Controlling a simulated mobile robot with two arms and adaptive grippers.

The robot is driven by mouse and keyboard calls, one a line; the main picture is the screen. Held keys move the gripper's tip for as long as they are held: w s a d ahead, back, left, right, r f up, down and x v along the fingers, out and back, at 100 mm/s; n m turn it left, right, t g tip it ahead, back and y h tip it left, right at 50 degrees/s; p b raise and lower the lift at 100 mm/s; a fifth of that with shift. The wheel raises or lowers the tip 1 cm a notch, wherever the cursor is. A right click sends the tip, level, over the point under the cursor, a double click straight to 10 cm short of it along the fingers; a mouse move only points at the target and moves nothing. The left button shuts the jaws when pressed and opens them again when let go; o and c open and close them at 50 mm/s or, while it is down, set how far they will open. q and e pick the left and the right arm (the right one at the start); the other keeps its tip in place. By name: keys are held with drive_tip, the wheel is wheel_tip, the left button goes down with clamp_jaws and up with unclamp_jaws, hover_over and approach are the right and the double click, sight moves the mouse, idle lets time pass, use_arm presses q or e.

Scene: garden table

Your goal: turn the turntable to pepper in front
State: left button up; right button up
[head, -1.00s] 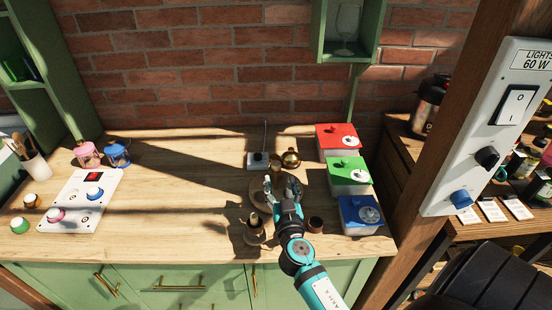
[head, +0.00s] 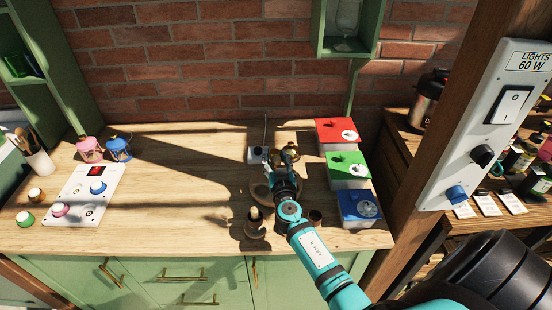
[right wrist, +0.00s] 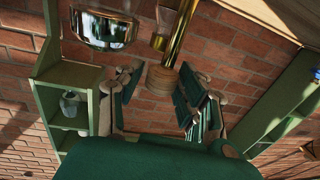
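The round light-wood turntable (head: 258,192) lies on the worktop in the head view, partly covered by my right gripper. My right gripper (head: 278,157) is at its back side, beside a brass object (head: 292,152). In the right wrist view, its fingers (right wrist: 160,100) stand apart, with a wooden cylinder (right wrist: 162,80) and a brass post (right wrist: 181,32) showing between them. I cannot tell whether they touch. A dark wooden mill-like object (head: 254,224) stands at the front of the turntable. I cannot tell which item is the pepper. My left gripper is not in view.
Red (head: 336,133), green (head: 347,168) and blue (head: 358,207) lidded boxes stand to the right. A small brown cup (head: 315,217) is right of my forearm. The left-middle worktop is clear; a white control panel (head: 84,199) lies further left.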

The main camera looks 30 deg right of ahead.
clamp_jaws()
drive_tip(key=shift+f, duration=0.25)
